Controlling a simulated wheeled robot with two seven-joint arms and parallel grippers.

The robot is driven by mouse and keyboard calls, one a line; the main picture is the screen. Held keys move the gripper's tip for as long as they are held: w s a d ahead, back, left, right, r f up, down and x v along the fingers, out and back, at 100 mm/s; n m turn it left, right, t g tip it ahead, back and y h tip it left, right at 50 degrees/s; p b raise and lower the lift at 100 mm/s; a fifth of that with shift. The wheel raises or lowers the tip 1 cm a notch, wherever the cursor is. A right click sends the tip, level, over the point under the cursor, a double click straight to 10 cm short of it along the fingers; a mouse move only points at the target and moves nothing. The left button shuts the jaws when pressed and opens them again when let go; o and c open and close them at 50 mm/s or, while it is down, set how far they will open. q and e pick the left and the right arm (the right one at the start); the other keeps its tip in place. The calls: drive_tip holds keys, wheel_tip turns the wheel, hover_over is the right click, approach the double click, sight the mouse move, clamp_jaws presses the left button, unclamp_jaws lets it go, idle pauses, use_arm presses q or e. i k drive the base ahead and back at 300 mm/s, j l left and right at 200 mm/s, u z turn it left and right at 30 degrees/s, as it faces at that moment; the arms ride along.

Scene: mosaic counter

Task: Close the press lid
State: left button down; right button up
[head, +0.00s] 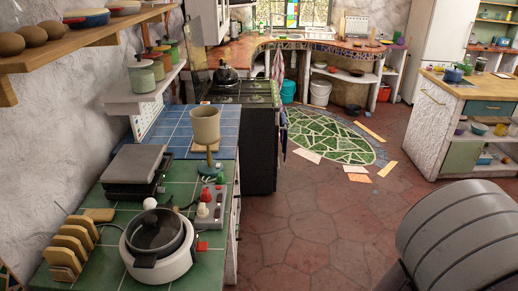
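The press (136,168) is a dark grey box-shaped appliance on the green tiled counter at the left. Its flat grey lid (134,163) lies above a black lower body (132,189). A dark band shows between the two, and I cannot tell how far the lid stands open. Neither of my grippers is in view, and nothing is touching the press.
In front of the press stand a toast rack (68,247) and a white round cooker (158,245). A beige cup-topped device (206,130) stands to its right. A wall shelf (75,42) hangs above left. Floor (310,225) right of the counter is open.

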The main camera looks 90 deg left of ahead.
sight(134, 164)
drive_tip(key=i+j+u, duration=0.1)
drive_tip(key=u, duration=0.3)
drive_tip(key=i+u, duration=0.25)
drive_tip(key=u, duration=0.15)
drive_tip(key=i+u, duration=0.15)
drive_tip(key=u, duration=0.2)
drive_tip(key=i+u, duration=0.2)
drive_tip(key=u, duration=0.2)
drive_tip(key=i+j+u, duration=0.2)
drive_tip(key=i+u, duration=0.95)
drive_tip(key=i+l+u, duration=0.1)
drive_tip(key=i+u, duration=0.25)
